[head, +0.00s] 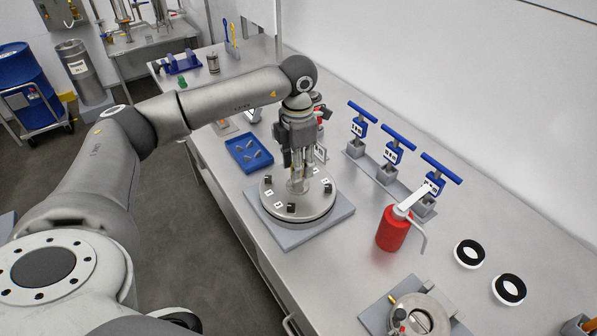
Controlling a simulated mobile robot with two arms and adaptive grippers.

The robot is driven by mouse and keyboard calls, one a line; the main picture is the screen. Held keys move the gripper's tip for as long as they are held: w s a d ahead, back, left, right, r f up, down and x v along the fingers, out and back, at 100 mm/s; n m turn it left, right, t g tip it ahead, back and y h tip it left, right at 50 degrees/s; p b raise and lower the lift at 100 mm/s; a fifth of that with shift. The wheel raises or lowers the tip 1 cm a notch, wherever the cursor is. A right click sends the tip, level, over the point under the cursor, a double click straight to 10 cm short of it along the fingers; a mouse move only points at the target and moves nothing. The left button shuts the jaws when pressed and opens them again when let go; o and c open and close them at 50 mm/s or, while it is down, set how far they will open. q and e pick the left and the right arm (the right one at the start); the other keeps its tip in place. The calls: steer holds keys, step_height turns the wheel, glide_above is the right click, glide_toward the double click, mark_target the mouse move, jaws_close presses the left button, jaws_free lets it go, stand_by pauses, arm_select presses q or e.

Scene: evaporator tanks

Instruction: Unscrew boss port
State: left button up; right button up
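A round steel lid (328,203) with several black knobs and small white labels around its rim sits on a grey square plate (338,216) on the bench. A small metal fitting, which looks like the boss port (296,187), stands at the lid's centre. My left gripper (297,178) points straight down over the centre, its fingertips at or just above the fitting. Its fingers partly hide the fitting, so I cannot tell whether they close on it. My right gripper is not in view.
A blue tray (249,153) with small metal parts lies left of the lid. Blue T-handled tools (393,153) stand in a rack to the right. A red pump bottle (393,230) and black-and-white rings (469,253) are nearer. A second round vessel (420,318) is at the front.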

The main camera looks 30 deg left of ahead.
arm_select(q)
steer(key=m+b, duration=0.1)
steer(key=m, duration=0.2)
steer(key=shift+m, duration=0.3)
steer(key=m+b, duration=0.1)
steer(key=m, duration=0.1)
steer(key=shift+f+m, duration=0.1)
steer(key=shift+m, duration=1.4)
steer(key=m+b, duration=0.1)
steer(key=m, duration=0.1)
steer(key=shift+m, duration=0.4)
steer(key=shift+m+b, duration=0.3)
steer(key=shift+m, duration=0.7)
steer(key=shift+c, duration=0.4)
